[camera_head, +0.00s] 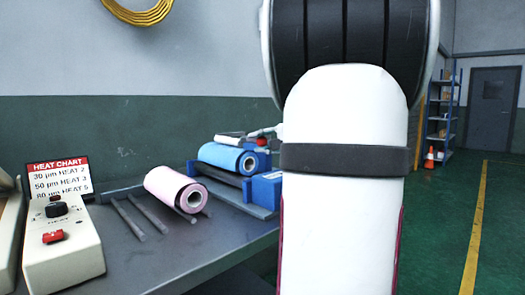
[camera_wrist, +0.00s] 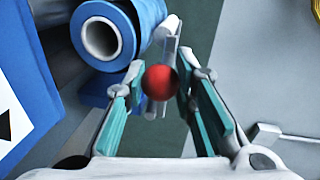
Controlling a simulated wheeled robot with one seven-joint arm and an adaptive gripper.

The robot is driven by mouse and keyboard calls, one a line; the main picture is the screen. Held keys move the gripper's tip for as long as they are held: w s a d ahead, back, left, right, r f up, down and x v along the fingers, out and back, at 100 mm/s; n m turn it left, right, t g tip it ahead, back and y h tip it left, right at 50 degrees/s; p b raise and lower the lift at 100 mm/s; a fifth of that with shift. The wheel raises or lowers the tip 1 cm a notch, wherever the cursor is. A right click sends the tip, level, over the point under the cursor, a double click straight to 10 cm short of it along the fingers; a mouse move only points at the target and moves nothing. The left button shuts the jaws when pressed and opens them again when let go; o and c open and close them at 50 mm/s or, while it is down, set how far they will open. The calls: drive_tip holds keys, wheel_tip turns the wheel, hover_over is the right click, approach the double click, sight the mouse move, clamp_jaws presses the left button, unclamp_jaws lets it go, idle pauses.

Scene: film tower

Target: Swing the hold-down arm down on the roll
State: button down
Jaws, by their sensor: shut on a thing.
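The blue film roll (camera_head: 228,158) lies on a blue stand (camera_head: 266,190) on the bench, its hollow core facing out. It also shows at the upper left of the wrist view (camera_wrist: 120,22). The hold-down arm is a pale bar (camera_wrist: 171,52) with a white roller (camera_wrist: 169,27) beside the roll and a red ball knob (camera_wrist: 159,83). I cannot tell whether the roller touches the roll. My gripper (camera_wrist: 160,79) is shut on the red knob, one teal-padded finger on each side. In the head view my own arm hides most of the gripper.
A pink roll (camera_head: 172,186) lies on the bench (camera_head: 190,248) left of the stand, near grey bars (camera_head: 150,215). A control box (camera_head: 62,250) and a heat chart (camera_head: 58,178) stand at the left. Green floor is free at the right, with a distant cone (camera_head: 429,158).

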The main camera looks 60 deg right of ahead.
drive_tip(key=shift+f+b, duration=0.15)
drive_tip(key=shift+b, duration=0.25)
drive_tip(key=c, duration=1.3)
unclamp_jaws()
drive_tip(key=v, duration=1.2)
drive_tip(key=shift+a, duration=0.1)
